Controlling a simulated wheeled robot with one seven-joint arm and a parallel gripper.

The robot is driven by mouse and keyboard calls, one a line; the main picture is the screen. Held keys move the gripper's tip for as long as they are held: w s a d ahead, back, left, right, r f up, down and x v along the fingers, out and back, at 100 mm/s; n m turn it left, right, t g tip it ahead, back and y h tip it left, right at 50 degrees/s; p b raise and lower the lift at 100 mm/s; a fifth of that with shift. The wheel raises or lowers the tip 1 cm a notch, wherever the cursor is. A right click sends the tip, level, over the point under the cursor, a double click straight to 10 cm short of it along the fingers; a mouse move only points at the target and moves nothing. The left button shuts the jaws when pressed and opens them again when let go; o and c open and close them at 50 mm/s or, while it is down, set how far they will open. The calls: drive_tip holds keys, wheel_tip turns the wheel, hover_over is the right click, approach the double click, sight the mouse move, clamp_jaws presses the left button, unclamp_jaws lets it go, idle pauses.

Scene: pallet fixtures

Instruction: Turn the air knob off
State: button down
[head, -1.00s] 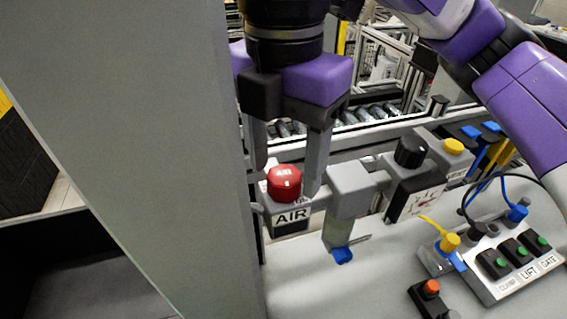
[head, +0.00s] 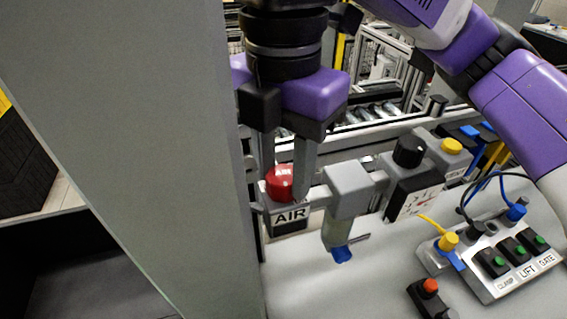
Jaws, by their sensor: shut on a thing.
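The red air knob (head: 280,184) sits on top of a grey block with an AIR label (head: 291,214), at the left of the fixture in the head view. My gripper (head: 284,180) points down over it with its two fingers on either side of the knob. The fingers are shut on the knob. The right finger covers the knob's right edge, and the left finger is partly hidden behind the knob. The marking on the knob's top is too small to read.
A tall grey panel (head: 150,150) stands close at the left. Right of the knob are a grey block (head: 350,190), a black knob (head: 409,151) above a gauge, and a yellow button (head: 451,146). A switch box (head: 500,262) with cables and a red button (head: 430,287) lie at front right.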

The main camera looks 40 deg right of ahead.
drive_tip(key=shift+r, duration=0.1)
drive_tip(key=m+p, duration=0.2)
drive_tip(key=m, duration=0.1)
drive_tip(key=shift+r+p, duration=0.1)
drive_tip(key=shift+p, duration=0.2)
drive_tip(key=shift+m+p, duration=1.25)
drive_tip(key=shift+m, duration=0.75)
drive_tip(key=c, duration=0.9)
unclamp_jaws()
